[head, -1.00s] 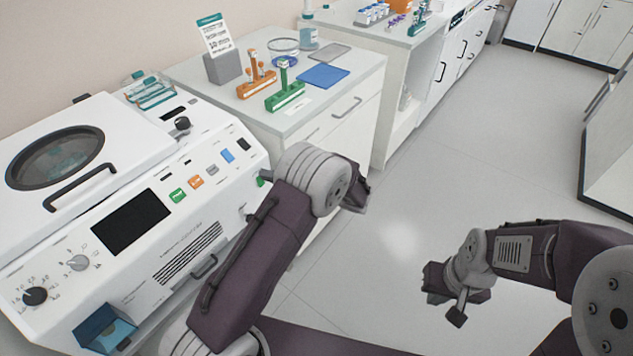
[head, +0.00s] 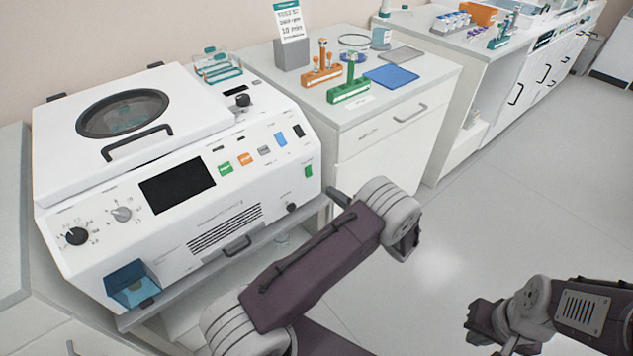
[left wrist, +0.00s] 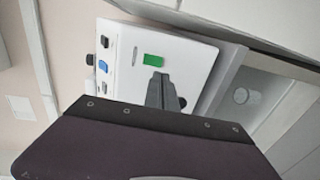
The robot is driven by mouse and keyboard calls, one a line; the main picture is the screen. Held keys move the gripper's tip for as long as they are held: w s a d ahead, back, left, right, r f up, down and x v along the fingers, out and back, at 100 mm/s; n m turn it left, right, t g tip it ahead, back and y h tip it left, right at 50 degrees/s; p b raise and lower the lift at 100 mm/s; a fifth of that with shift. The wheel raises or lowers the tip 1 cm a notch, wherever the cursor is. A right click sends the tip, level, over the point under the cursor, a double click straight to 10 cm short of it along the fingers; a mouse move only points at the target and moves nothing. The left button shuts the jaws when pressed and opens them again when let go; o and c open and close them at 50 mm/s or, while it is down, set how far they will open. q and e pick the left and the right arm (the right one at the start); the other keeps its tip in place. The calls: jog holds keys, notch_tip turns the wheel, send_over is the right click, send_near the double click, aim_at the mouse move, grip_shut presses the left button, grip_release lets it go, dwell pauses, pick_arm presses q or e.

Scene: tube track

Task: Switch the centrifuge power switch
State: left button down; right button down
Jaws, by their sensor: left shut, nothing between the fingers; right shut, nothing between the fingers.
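The white centrifuge (head: 230,205) stands at the left in the head view, its lid (head: 150,85) shut. A green rocker switch (head: 308,171) is at the right end of its front panel; it also shows as a green rectangle in the left wrist view (left wrist: 153,60). I take it for the power switch; its on or off position is too small to tell. My left gripper (head: 338,197) is shut and empty, just right of and below the switch, apparently apart from it. In the left wrist view its fingertips (left wrist: 158,78) point at the panel just below the green rectangle. My right gripper (head: 474,322) is shut and empty over the floor.
The panel has a dark screen (head: 177,187), knobs and coloured buttons. A blue box (head: 133,284) is at its lower left front. The counter (head: 340,107) beside it carries a green rack (head: 349,92), an orange rack (head: 322,76) and a blue mat (head: 391,76). Open floor lies right.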

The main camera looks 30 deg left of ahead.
aim_at(310, 176)
pick_arm(q)
jog(key=b+x, duration=0.1)
jog(key=x, duration=0.7)
jog(key=shift+a, duration=0.2)
jog(key=shift+w+a, duration=0.1)
pick_arm(e)
jog(key=shift+f, duration=0.65)
